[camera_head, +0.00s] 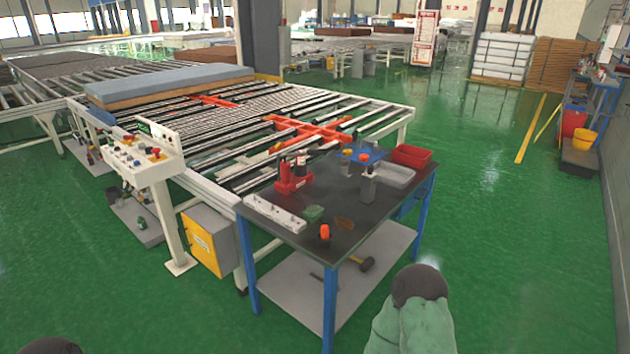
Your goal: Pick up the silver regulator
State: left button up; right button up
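Neither of my grippers is in view. Only a green and dark part of my arm shows at the lower right, and a dark rounded part of mine at the lower left edge, both apart from the bench.
The bench also holds a red tool stand (293,180), a red bin (411,156), a grey tray (392,175), a white strip (275,213) and an orange item (324,232). A hammer (362,263) lies on the lower shelf. A control console (145,160) and roller conveyor adjoin. Green floor right is open.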

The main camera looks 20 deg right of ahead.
aim_at(368, 184)
jog(key=i+l+u, duration=0.2)
jog(key=l, duration=0.25)
jog(key=i+l+u, duration=0.25)
jog(key=l, duration=0.2)
jog(key=l+u, duration=0.2)
jog(key=l, duration=0.3)
jog(key=i+l+u, duration=0.2)
jog(key=l, duration=0.35)
jog(key=l+u, duration=0.2)
jog(key=l, duration=0.3)
